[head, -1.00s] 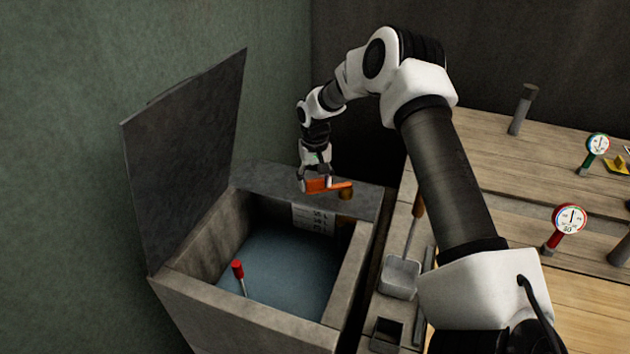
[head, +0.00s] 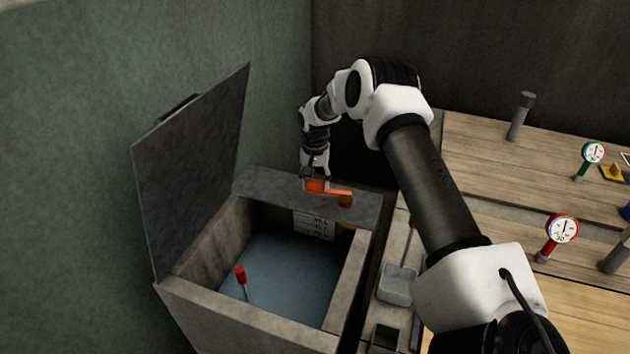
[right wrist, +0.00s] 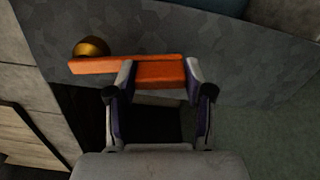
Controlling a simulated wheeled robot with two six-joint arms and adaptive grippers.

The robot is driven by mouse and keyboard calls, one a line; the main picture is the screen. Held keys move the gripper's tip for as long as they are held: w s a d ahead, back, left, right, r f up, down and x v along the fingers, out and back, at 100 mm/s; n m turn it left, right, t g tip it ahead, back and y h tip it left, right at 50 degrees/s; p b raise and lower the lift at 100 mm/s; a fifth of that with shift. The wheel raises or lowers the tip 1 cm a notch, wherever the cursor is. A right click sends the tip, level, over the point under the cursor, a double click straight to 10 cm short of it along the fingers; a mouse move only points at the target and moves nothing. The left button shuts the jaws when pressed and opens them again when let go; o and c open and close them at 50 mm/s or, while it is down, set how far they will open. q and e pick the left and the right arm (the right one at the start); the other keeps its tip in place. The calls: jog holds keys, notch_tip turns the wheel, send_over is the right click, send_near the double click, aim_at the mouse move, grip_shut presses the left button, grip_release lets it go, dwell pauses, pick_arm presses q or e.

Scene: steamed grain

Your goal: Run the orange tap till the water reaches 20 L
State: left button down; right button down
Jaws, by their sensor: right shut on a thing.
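The orange tap handle (head: 340,192) sits on the grey back ledge of the open tank (head: 173,290), with a brass knob (head: 346,201) at its right end. My right gripper (head: 315,184) is shut on the left part of the handle. The right wrist view shows the handle (right wrist: 95,65) between both fingers (right wrist: 160,78). Blue water (head: 285,270) lies in the tank. A white scale plate (head: 314,224) is on the inner back wall; its figures are too small to read. A red-topped rod (head: 240,275) stands in the water. My left gripper is not in view.
The tank's lid (head: 195,165) stands open at the left. A metal scoop (head: 398,283) lies right of the tank. A red gauge (head: 561,229) and a green gauge (head: 592,154) stand on the wooden table (head: 480,145) with a grey post (head: 520,118).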

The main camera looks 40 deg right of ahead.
jog(key=shift+w+d+m+p, duration=0.5)
jog(key=shift+d+m, duration=0.35)
jog(key=shift+m, duration=0.45)
jog(key=shift+w, duration=0.1)
jog(key=shift+c, duration=2.2)
grip_release()
notch_tip(320, 180, up, 12)
